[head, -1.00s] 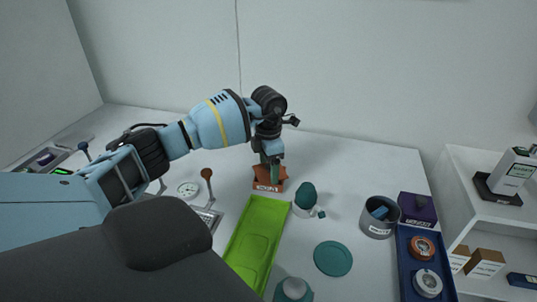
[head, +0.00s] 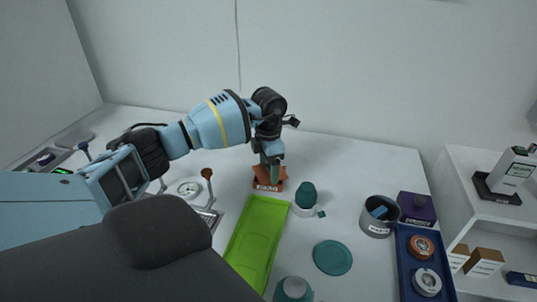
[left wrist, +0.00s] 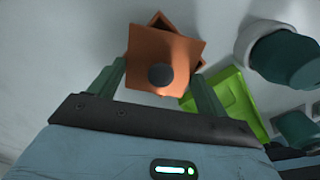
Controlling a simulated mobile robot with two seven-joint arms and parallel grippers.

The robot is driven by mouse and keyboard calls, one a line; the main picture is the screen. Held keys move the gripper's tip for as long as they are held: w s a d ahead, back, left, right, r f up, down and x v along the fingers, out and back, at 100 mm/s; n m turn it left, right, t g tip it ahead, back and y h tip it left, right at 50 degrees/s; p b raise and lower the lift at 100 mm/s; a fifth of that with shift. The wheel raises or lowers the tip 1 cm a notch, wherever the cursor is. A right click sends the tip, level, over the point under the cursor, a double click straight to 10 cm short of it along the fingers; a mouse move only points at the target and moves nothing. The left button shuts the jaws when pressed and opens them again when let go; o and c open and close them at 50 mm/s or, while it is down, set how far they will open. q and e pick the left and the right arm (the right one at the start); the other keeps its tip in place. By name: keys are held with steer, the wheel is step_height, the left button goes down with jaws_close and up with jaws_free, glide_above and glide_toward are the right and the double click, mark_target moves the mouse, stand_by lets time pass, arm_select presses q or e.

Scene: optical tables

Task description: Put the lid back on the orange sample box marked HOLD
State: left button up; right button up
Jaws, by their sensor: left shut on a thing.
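The orange sample box (head: 267,187) stands toward the back of the table, a label on its front too small to read surely. My left gripper (head: 271,165) points down over it, shut on the orange lid (left wrist: 150,60). In the left wrist view the lid, with a dark round knob, sits between the two green fingers of my left gripper (left wrist: 158,82). The lid is turned relative to the box, whose corner (left wrist: 161,19) shows beyond its edge. I cannot tell whether lid and box touch. My right gripper is not in view.
A green tray (head: 255,236) lies in front of the box. A white cup with a dark green egg-shaped thing (head: 306,194) stands just right. Further right are a teal disc (head: 332,257), a grey pot (head: 378,214), a purple box (head: 417,208) and a blue tray (head: 402,270).

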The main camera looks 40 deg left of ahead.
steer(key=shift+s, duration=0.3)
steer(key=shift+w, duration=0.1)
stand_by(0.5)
arm_select(q)
steer(key=o, duration=1)
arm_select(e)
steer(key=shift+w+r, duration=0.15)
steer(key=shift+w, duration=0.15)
arm_select(q)
steer(key=shift+r+p, duration=0.75)
steer(key=shift+r, duration=0.95)
steer(key=shift+r+p, duration=0.65)
steer(key=shift+r, duration=1.2)
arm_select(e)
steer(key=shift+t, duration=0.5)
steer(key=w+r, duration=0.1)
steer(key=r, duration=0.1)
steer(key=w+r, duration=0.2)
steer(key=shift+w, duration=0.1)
arm_select(q)
steer(key=shift+f, duration=0.1)
